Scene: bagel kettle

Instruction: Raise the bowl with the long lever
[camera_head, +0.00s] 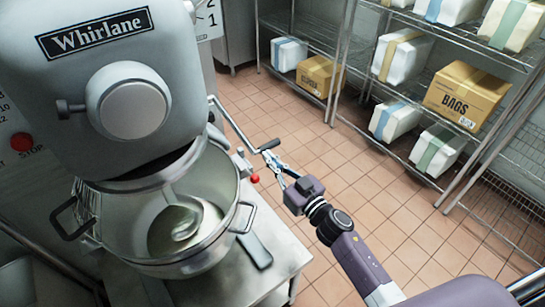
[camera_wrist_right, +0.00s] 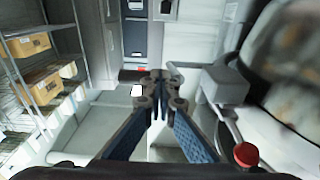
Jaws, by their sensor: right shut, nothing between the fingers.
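The mixer's bowl (camera_head: 222,215) is a steel bowl with side handles, hanging under the mixer head with a beater inside. The long lever (camera_head: 232,122) is a thin metal crank on the mixer's right side, ending in a dark grip (camera_head: 269,145). My right gripper (camera_head: 268,155) is shut and empty, its fingertips right beside the dark grip; I cannot tell whether they touch. In the right wrist view the fingertips (camera_wrist_right: 160,82) are together, and I cannot make out the lever there. My left gripper is not in view.
A short lever's red knob (camera_head: 255,179) is just below my fingertips; it also shows in the right wrist view (camera_wrist_right: 245,154). The mixer (camera_head: 125,100) fills the left. Wire shelves with boxes (camera_head: 465,95) stand at the right. Tiled floor (camera_head: 350,180) lies open between.

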